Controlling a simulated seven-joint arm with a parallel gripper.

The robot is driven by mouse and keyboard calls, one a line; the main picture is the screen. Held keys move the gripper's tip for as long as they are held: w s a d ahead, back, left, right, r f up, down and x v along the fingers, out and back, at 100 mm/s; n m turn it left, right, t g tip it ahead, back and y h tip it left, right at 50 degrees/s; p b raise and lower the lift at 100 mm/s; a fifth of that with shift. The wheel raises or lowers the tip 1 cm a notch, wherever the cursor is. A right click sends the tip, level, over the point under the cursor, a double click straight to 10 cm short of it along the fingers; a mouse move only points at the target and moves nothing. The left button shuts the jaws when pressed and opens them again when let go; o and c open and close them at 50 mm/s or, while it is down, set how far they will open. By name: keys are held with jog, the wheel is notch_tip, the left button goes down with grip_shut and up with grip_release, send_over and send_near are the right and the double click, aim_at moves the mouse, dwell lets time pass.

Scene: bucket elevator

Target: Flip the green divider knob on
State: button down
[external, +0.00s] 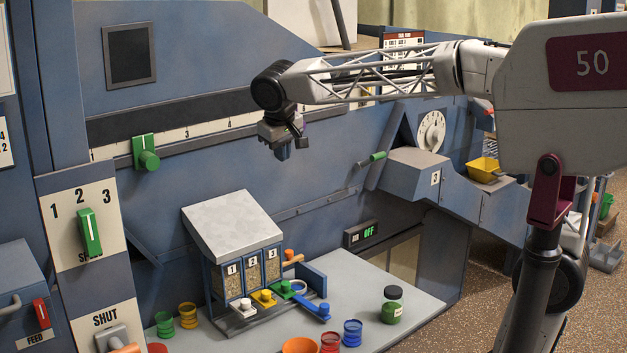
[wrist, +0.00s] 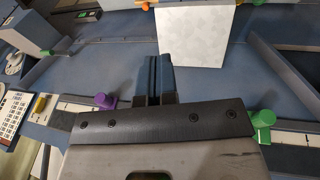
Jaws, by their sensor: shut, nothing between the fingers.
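Several green controls show, and I cannot tell which is the divider knob. A green slider knob (external: 148,158) sits on the numbered rail at left; it also shows at right in the wrist view (wrist: 263,119). A green lever (external: 89,232) stands under the figures 1, 2, 3. A green-handled lever (external: 374,157) sticks out of the wall at right. A small green knob (external: 286,287) is by bin 3. My gripper (external: 283,152) is shut and empty, pointing down in front of the wall, apart from all of these. Its fingers show in the wrist view (wrist: 152,73).
The white-roofed hopper (external: 232,222) stands below and left of my gripper. Cups and a jar (external: 392,305) stand on the grey table (external: 340,287). A purple knob (wrist: 104,101) sits on the rail. The space around my gripper is clear.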

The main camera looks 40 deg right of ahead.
jog(key=w+a+r, duration=0.4)
jog(key=w+a, duration=0.4)
jog(key=m+t+h, duration=0.1)
jog(key=t+h, duration=0.1)
jog(key=h, duration=0.1)
send_near(153, 161)
jog(key=a+r, duration=0.3)
jog(key=a, duration=0.2)
jog(key=shift+w+a+f, duration=0.1)
jog(key=shift+w+a, duration=0.25)
jog(key=shift+a, duration=0.45)
jog(key=shift+d+f, duration=0.1)
jog(key=shift+f, duration=0.05)
jog(key=shift+s+d+r+x, duration=0.15)
jog(key=shift+d+x, duration=0.3)
jog(key=shift+x, duration=1.6)
jog(key=shift+s+d+r+x, duration=0.2)
jog(key=shift+d+x, duration=0.2)
jog(key=shift+x, duration=1.6)
jog(key=shift+s+d+r+x, duration=0.15)
jog(key=shift+d+x, duration=0.3)
jog(key=shift+x, duration=1.6)
